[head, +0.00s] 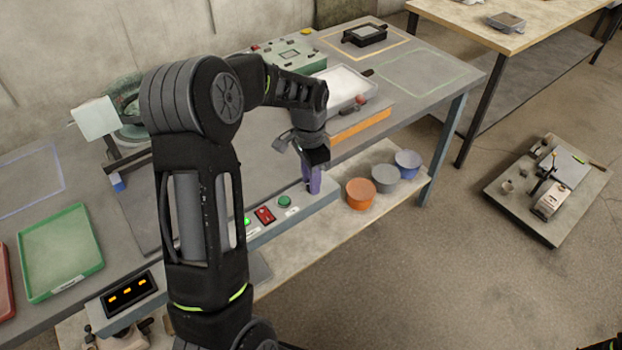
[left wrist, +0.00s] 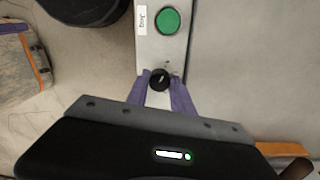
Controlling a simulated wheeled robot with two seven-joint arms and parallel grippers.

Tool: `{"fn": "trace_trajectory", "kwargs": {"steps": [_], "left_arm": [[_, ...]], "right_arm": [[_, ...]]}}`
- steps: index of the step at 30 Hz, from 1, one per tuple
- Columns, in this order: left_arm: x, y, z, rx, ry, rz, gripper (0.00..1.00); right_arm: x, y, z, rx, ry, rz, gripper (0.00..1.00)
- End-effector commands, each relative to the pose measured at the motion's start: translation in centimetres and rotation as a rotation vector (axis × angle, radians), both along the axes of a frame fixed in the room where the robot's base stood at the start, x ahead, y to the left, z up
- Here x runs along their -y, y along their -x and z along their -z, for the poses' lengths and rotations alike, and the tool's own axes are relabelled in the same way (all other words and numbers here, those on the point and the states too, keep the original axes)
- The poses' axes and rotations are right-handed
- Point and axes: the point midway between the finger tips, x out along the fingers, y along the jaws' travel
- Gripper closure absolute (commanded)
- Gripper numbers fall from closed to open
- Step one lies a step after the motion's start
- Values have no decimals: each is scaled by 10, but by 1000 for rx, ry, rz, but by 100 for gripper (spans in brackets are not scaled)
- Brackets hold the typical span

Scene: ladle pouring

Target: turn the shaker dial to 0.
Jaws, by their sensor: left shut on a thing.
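The shaker dial (left wrist: 160,78) is a small black knob with a pale mark, on the grey control strip in the left wrist view. I cannot read its setting or make out a 0. My left gripper (left wrist: 161,88) has its purple fingers shut on the dial, one on each side. In the head view my left gripper (head: 312,182) points down at the right part of the control strip (head: 325,192) along the table's front edge, and it hides the dial there.
A green button (left wrist: 168,21) sits beside the dial on the strip, with a red switch (head: 264,215) farther left. A display (head: 128,292) shows orange dashes. Orange (head: 360,193), grey and blue tubs stand on the lower shelf. A green tray (head: 60,252) lies at left.

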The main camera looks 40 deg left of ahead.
Motion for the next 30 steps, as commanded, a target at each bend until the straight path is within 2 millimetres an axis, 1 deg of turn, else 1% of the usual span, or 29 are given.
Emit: {"fn": "trace_trajectory", "kwargs": {"steps": [3,4,11,24,28,30], "left_arm": [[0,-1,-1,2,0,-1,100],[0,-1,-1,2,0,-1,70],[0,0,0,1,0,0,51],[0,0,0,-1,0,8,50],[0,0,0,0,0,52,50],[-1,0,-1,0,0,101,50]], "right_arm": [[0,0,0,0,0,0,63],[0,0,0,0,0,0,63],[0,0,0,0,0,0,63],[0,0,0,0,0,0,63],[0,0,-2,0,0,0,63],[0,0,-5,0,0,0,63]]}}
